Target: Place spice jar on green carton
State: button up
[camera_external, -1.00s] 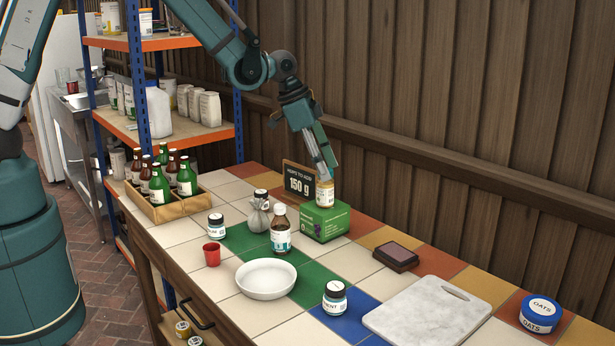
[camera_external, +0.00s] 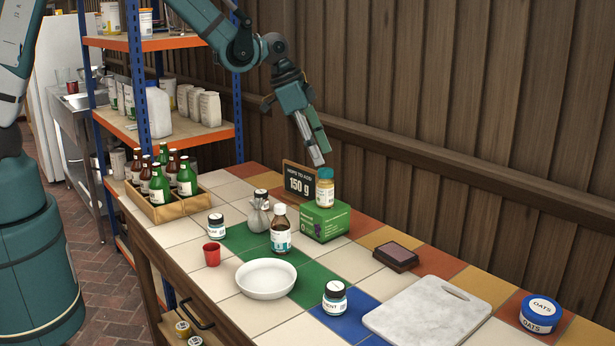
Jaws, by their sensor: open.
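The spice jar (camera_external: 325,190), with a teal lid and pale label, stands upright on top of the green carton (camera_external: 327,223). The carton sits on the tiled counter near the wall. My gripper (camera_external: 318,158) is open and empty, above and slightly left of the jar's lid, apart from it. The far finger is partly hidden by the near one.
A small chalkboard sign (camera_external: 299,180) stands just behind the carton. A white bowl (camera_external: 266,279), a dark box (camera_external: 396,257) and a marble board (camera_external: 427,311) lie nearer the front.

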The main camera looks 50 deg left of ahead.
jog(key=shift+r, duration=0.1)
jog(key=s+a+r+n+t+y, duration=0.15)
jog(key=s+a+r+n, duration=0.25)
jog(key=s+a+r, duration=1.15)
jog(key=s+a+n, duration=0.1)
jog(key=s+a, duration=0.2)
jog(key=s, duration=0.3)
jog(key=s+a+r+n+t+y, duration=0.1)
jog(key=s+a+n, duration=0.1)
jog(key=s+a, duration=0.2)
jog(key=s+a+r+n+t, duration=0.1)
jog(key=s+a, duration=0.3)
jog(key=s, duration=0.6)
jog(key=shift+r+n, duration=0.2)
jog(key=shift+n, duration=0.3)
